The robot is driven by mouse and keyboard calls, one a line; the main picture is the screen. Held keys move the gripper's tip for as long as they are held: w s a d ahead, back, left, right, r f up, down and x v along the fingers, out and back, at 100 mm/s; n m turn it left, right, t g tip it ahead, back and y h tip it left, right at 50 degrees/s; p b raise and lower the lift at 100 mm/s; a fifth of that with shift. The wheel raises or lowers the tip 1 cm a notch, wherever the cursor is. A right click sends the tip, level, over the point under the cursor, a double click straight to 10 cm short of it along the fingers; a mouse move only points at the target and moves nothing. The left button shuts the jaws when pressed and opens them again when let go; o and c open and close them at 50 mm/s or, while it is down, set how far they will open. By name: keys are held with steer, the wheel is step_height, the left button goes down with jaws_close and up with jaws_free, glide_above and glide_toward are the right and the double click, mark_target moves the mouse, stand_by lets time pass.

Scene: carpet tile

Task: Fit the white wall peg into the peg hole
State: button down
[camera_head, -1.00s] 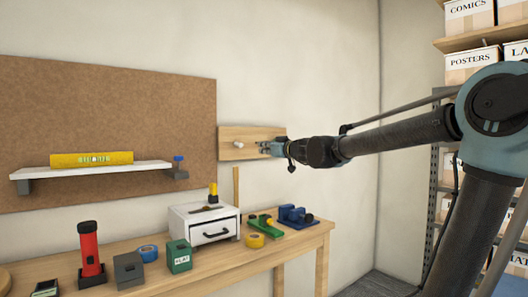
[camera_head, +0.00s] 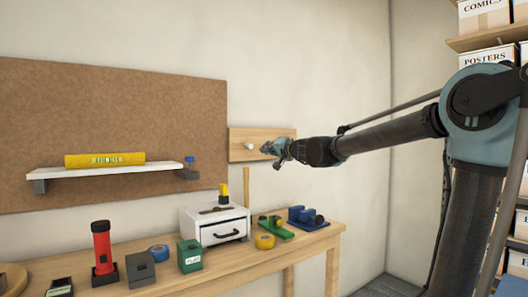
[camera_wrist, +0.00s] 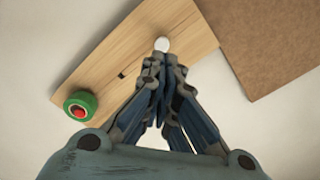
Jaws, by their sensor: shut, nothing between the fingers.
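The white wall peg (camera_head: 249,146) stands out from a wooden board (camera_head: 236,153) on the wall. In the wrist view its round white end (camera_wrist: 162,44) shows just beyond my fingertips. My gripper (camera_head: 266,148) is in front of the board, just right of the peg in the head view. In the wrist view my gripper (camera_wrist: 161,63) has its fingertips together, with nothing between them. Whether they touch the peg I cannot tell. A small dark mark (camera_wrist: 122,75) on the board may be the peg hole. How deep the peg sits is hidden.
A green ring with a red centre (camera_wrist: 80,105) is at the board's edge. A brown pegboard (camera_head: 120,110) adjoins the board and carries a shelf (camera_head: 110,171). Below, a workbench (camera_head: 240,275) holds a white drawer box (camera_head: 215,222) and several tools.

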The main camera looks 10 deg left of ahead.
mark_target(252, 147)
steer(key=shift+w+a+m, duration=1.4)
steer(key=shift+a+m, duration=0.1)
steer(key=shift+a, duration=0.2)
steer(key=shift+w+a+m, duration=1.4)
steer(key=shift+a+m, duration=0.1)
steer(key=shift+a, duration=0.15)
steer(key=shift+w+a, duration=0.25)
steer(key=shift+a, duration=0.05)
steer(key=shift+s, duration=0.1)
steer(key=shift+v, duration=7.2)
steer(key=s+d+f+n+g+h, duration=0.2)
steer(key=s+d+f+g+h, duration=0.1)
steer(key=s+d+f, duration=0.8)
steer(key=s+d+f+n+g+h, duration=0.2)
steer(key=s+d+f+h, duration=0.4)
steer(key=s+d+f, duration=0.5)
steer(key=s+d+f+n+g+h, duration=0.2)
steer(key=s+d+f+g+h, duration=0.2)
steer(key=s+d+f, duration=0.7)
steer(key=d+f, duration=0.8)
steer(key=f, duration=0.3)
steer(key=shift+d+f+n+h, duration=0.4)
